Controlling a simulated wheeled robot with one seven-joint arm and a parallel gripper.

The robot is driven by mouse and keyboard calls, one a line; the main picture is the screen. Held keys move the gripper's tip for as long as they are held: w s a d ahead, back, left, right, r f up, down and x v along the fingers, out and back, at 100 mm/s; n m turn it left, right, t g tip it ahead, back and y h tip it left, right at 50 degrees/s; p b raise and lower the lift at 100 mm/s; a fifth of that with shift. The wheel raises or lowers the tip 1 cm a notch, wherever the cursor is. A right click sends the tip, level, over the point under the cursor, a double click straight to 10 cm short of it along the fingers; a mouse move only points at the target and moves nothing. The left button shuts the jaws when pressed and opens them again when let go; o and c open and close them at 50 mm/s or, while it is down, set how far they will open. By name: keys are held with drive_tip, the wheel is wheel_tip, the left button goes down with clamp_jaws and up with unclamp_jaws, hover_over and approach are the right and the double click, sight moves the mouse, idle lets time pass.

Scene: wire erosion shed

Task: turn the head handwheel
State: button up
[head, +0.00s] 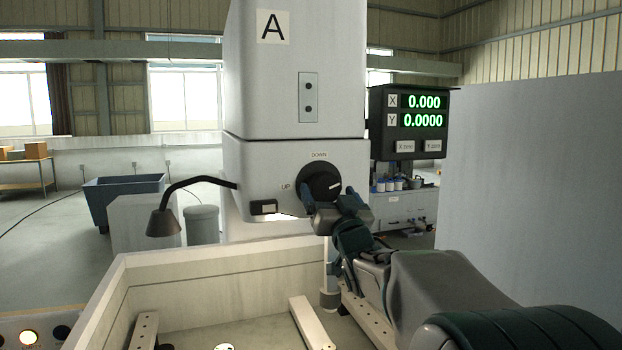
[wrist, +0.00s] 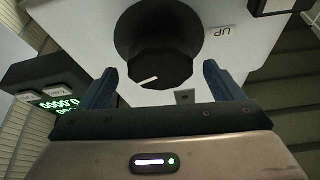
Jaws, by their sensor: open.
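The head handwheel (head: 321,182) is a black round knob with a white pointer line, on the front of the white machine head marked A. UP is printed to its left and DOWN above it. In the wrist view the black knob (wrist: 161,66) stands between the two blue fingers, its white line toward the lower left. My gripper (head: 327,196) is open, with one finger on each side of the knob; in the wrist view the gripper (wrist: 160,85) shows gaps between fingers and knob. The gripper's body hides the knob's lower part in the head view.
A readout (head: 409,122) showing X 0.000 and Y 0.0000 hangs right of the machine head (head: 285,180). A lamp on a bent arm (head: 165,218) sticks out to the left. Below is a walled work tank (head: 120,290) with rails inside. A large grey panel (head: 530,170) stands at the right.

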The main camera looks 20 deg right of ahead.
sight(327, 191)
drive_tip(key=shift+p+x, duration=0.5)
drive_tip(key=shift+x, duration=1.05)
drive_tip(key=c, duration=1)
drive_tip(key=shift+f+n+b, duration=0.15)
drive_tip(key=shift+n+b, duration=0.15)
drive_tip(key=shift+b, duration=0.2)
